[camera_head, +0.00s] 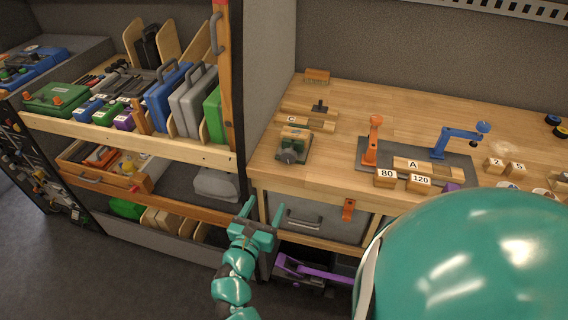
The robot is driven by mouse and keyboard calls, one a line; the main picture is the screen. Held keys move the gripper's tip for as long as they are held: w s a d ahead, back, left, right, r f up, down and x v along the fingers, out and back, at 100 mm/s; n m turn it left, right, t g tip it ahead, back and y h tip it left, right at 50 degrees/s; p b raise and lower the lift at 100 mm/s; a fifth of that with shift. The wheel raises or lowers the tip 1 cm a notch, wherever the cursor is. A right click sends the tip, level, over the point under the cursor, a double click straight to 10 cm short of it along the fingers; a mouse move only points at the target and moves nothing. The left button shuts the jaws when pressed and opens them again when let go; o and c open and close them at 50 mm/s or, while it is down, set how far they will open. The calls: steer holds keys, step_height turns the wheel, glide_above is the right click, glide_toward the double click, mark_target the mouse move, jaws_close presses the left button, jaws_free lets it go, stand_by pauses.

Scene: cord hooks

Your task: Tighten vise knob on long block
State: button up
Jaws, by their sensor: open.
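A small green-grey vise (296,143) stands near the left front part of the wooden workbench. A dark round knob (289,157) is on its front side. A wooden block (296,132) shows at the top of the vise; I cannot tell how firmly it is clamped. My teal gripper (262,218) is open and empty. It is in front of the bench, below the vise in the picture and apart from it.
Behind the vise lies a wooden piece marked C (308,120). To the right, a dark plate (367,155) bears an orange clamp (373,140) and a blue clamp (459,139). A grey drawer (318,219) is below the bench edge. A shelf unit (150,147) stands left.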

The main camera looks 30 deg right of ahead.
mark_target(287, 159)
steer(key=p+x, duration=0.3)
steer(key=x, duration=1.4)
steer(key=shift+w+d, duration=0.1)
steer(key=shift+w, duration=0.1)
steer(key=c, duration=1)
